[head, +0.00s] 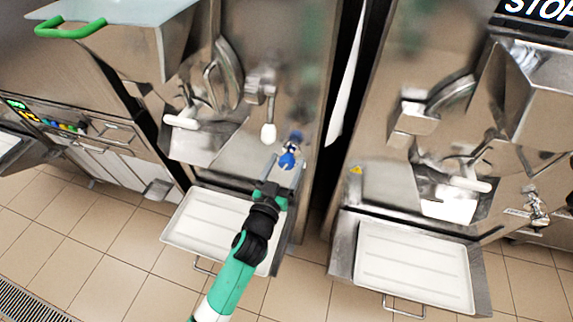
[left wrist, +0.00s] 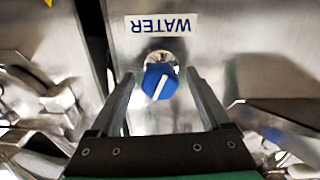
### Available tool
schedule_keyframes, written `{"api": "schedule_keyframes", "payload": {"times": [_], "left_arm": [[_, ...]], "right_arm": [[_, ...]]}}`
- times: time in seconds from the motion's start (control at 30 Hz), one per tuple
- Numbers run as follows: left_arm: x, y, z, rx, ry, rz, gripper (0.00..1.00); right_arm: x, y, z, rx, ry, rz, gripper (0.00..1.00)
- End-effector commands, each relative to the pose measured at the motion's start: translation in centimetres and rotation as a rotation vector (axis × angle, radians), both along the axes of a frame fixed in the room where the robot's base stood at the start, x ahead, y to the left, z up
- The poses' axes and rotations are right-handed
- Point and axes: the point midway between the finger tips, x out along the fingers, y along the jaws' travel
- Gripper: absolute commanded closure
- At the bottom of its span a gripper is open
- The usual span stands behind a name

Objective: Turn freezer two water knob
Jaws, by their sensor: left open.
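A blue water knob (head: 288,158) sits on the front panel of the middle freezer, near its right edge in the head view. In the left wrist view the blue knob (left wrist: 160,83) has a white pointer line that is slightly tilted. A WATER label, upside down in that view, is on the panel beside it. My left gripper (head: 284,168) is open, with its fingers pointing at the panel. In the left wrist view the fingers stand on either side of the knob, with gaps visible. I cannot tell how deep they reach around it. My right gripper is not in view.
A white-handled lever (head: 268,132) hangs left of the knob. A white tray (head: 180,230) sits below on a shelf. Another freezer with a white tray (head: 415,280) stands right, across a narrow dark gap. A freezer with a green handle (head: 70,28) is at left.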

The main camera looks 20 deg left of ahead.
Motion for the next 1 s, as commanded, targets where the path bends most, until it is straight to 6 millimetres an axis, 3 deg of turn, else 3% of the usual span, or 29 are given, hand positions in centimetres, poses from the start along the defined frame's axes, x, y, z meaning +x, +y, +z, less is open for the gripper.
{"api": "schedule_keyframes", "payload": {"times": [0.33,0.8,1.0], "left_arm": [[0.89,0.01,0.04,0.000,0.000,0.000,0.19],[0.86,-0.01,0.04,0.000,0.000,0.000,1.00],[0.85,-0.02,0.05,0.008,0.000,-0.001,1.00]], "right_arm": [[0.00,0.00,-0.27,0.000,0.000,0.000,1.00],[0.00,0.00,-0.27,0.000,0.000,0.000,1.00],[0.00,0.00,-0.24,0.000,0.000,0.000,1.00]]}}
